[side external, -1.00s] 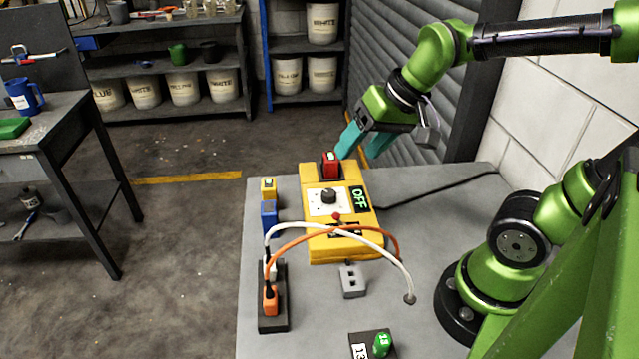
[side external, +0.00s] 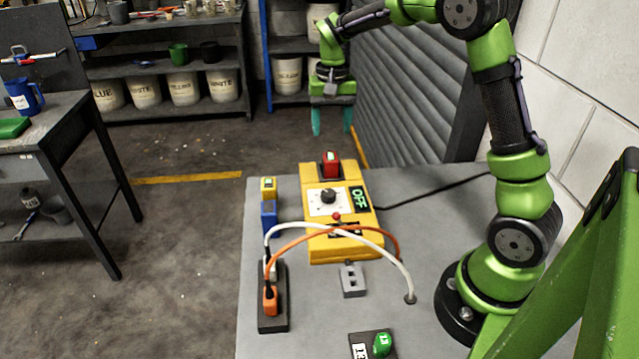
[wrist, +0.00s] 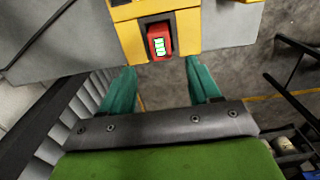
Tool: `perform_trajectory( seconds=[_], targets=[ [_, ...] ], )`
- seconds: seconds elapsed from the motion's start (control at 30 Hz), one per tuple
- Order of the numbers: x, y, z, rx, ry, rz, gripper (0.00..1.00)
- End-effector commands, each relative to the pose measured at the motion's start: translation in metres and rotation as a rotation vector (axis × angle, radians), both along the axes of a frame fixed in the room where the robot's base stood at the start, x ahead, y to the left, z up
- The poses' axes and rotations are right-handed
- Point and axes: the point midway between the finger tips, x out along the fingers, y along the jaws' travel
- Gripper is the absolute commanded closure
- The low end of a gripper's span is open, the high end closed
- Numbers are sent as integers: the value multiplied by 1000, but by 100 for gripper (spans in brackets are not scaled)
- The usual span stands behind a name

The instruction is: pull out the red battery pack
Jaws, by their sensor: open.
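The red battery pack (side external: 331,162) sits in a dark slot at the far end of the yellow striper unit (side external: 350,245), with its top sticking out. It also shows in the wrist view (wrist: 160,42), with a lit green and white marking, centred ahead of the fingers. My gripper (side external: 332,120) hangs above and beyond the pack in the side view, fingers pointing down. In the wrist view its two teal fingers (wrist: 165,88) are spread wide apart with nothing between them. The gripper does not touch the pack. The lower part of the pack is hidden in the slot.

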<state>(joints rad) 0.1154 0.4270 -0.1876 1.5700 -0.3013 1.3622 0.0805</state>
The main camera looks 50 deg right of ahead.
Motion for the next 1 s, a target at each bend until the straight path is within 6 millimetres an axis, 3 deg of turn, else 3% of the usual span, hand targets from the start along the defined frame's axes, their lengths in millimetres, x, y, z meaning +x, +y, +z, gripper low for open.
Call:
perform_trajectory(
  seconds=[0.6, 1.0],
  targets=[
    [-1, 0, -72, 1, 1, 0, 38],
    [0, 0, -88, 1, -1, 0, 38]
  ],
)
